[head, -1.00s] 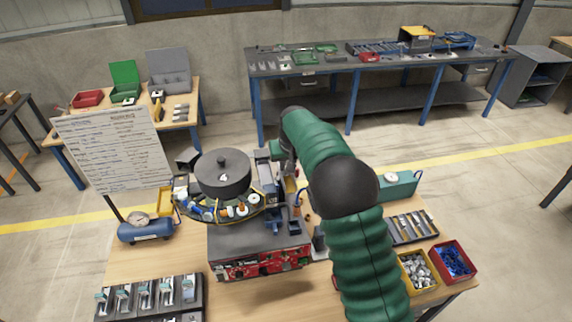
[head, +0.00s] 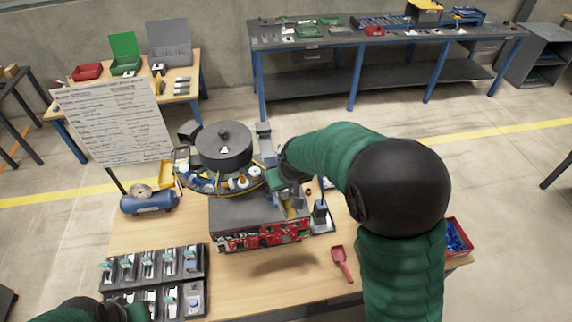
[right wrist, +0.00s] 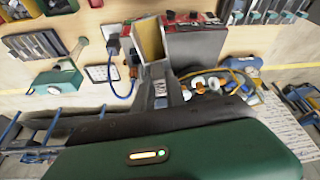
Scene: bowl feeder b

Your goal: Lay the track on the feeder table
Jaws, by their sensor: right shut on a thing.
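The feeder has a dark round bowl (head: 224,147) on a grey-topped base (head: 235,212) with a red front. My right gripper (head: 285,183) is low at the base's right side, beside the bowl, partly hidden by my wrist. It is shut on a narrow grey piece (right wrist: 161,92), which I take for the track; its jaws hide much of it. In the right wrist view, this piece is near a yellowish-faced block (right wrist: 151,40) and the grey base top (right wrist: 196,47). I cannot tell whether it touches them. My left arm shows at the lower left edge; its jaws are not clear.
A black rack of small parts (head: 155,282) stands at the front left, with a red scoop (head: 341,262) at the front right. A sign board (head: 112,122) and blue air tank (head: 148,201) are at left. The front middle of the table is clear.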

